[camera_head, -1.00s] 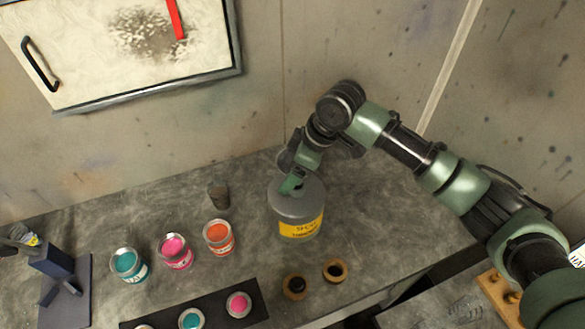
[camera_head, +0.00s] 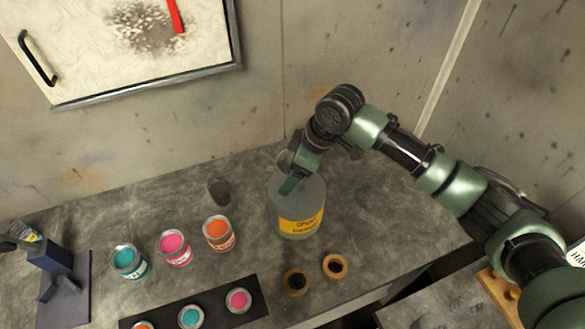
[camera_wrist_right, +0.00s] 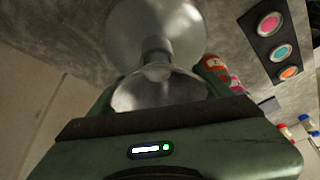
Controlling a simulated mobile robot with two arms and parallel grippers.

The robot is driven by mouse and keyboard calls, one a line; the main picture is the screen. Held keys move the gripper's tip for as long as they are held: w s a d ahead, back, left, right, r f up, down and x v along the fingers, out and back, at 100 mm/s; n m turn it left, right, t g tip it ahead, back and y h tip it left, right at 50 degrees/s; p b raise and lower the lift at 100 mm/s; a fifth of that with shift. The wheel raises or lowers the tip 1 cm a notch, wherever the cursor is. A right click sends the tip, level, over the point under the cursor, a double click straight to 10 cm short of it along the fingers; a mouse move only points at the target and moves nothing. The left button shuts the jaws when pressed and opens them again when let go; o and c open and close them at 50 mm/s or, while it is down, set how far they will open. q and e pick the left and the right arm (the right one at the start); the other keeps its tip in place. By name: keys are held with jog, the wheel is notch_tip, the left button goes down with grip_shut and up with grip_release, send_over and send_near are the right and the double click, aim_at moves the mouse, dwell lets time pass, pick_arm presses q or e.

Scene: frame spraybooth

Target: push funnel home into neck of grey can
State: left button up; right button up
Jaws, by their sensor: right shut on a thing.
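The grey can (camera_head: 297,212) with a yellow label stands upright on the bench, and its top also shows in the right wrist view (camera_wrist_right: 185,28). My right gripper (camera_head: 290,186) is over the can's top. In the right wrist view, the right gripper (camera_wrist_right: 158,98) has one finger on each side of the pale grey funnel (camera_wrist_right: 158,92) and is shut on it. The funnel's wide mouth faces the wrist camera and its narrow end points at the can's neck. The wide mouth hides how deep the stem sits. The head view does not show the funnel clearly. My left gripper is not in view.
Open paint tins, teal (camera_head: 128,261), pink (camera_head: 174,247) and orange (camera_head: 219,233), stand left of the can. A dark cup (camera_head: 219,192) is behind them. Two brown rings (camera_head: 335,266) lie in front. A black strip (camera_head: 258,297) holds more tins. The bench right of the can is clear.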

jog(key=shift+f+b, duration=0.3)
jog(key=shift+f, duration=0.6)
jog(key=o, duration=1.4)
jog(key=shift+c, duration=0.2)
jog(key=shift+r, duration=0.1)
jog(key=b+v, duration=0.2)
jog(key=v, duration=0.4)
jog(key=shift+d+r+b, duration=0.2)
jog(key=shift+r+b, duration=0.1)
jog(key=shift+r, duration=0.05)
jog(key=shift+s+d+r, duration=0.1)
jog(key=shift+d+r, duration=0.05)
jog(key=shift+r, duration=0.3)
